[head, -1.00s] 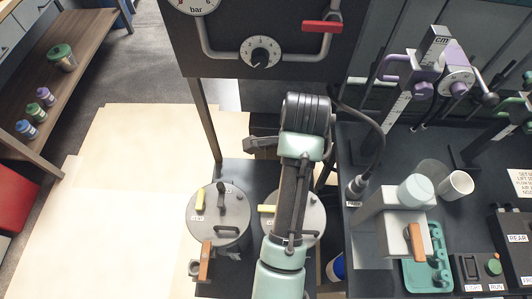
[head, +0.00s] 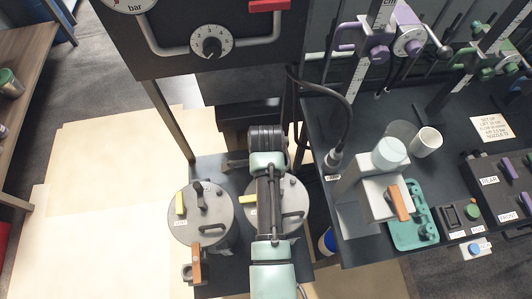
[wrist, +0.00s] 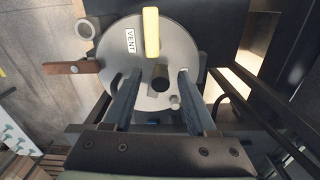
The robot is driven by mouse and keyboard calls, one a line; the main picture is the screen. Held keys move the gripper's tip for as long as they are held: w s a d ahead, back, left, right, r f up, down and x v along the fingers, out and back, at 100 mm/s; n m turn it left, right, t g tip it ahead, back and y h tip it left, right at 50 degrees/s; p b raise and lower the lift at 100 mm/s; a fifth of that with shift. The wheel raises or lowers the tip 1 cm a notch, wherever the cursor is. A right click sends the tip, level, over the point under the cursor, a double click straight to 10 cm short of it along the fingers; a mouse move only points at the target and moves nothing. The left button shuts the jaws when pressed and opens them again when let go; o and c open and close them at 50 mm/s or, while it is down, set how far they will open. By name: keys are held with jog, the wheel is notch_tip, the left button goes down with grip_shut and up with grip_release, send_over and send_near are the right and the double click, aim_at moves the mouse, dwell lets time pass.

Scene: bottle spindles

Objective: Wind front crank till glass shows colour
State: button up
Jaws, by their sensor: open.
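My gripper (wrist: 158,73) is open and empty in the wrist view. Its fingers sit to either side of a dark knob above a round grey lid with a yellow lever (wrist: 151,32) and a VENT label. A brown-orange handle (wrist: 72,67) sticks out to the left of that lid, with a small grey ring (wrist: 85,29) beside it. In the head view a left pot (head: 218,225) has an orange handle (head: 196,258) at its front. A right pot (head: 300,207) is partly hidden by my arm, which also hides my fingers. I cannot tell which crank or glass is meant.
A panel with gauge and dial (head: 212,42) stands behind the pots. On the right bench are a white dispenser (head: 385,185) with another orange handle, a white cup (head: 427,141), purple stands (head: 367,43) and boxes marked REAR and FRONT. Floor left of the pots is clear.

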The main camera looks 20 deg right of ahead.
jog(key=shift+f, duration=0.25)
grip_shut()
jog(key=shift+s+r+n+p, duration=0.1)
jog(key=shift+r+n+p, duration=0.05)
jog(key=shift+n+p, duration=0.2)
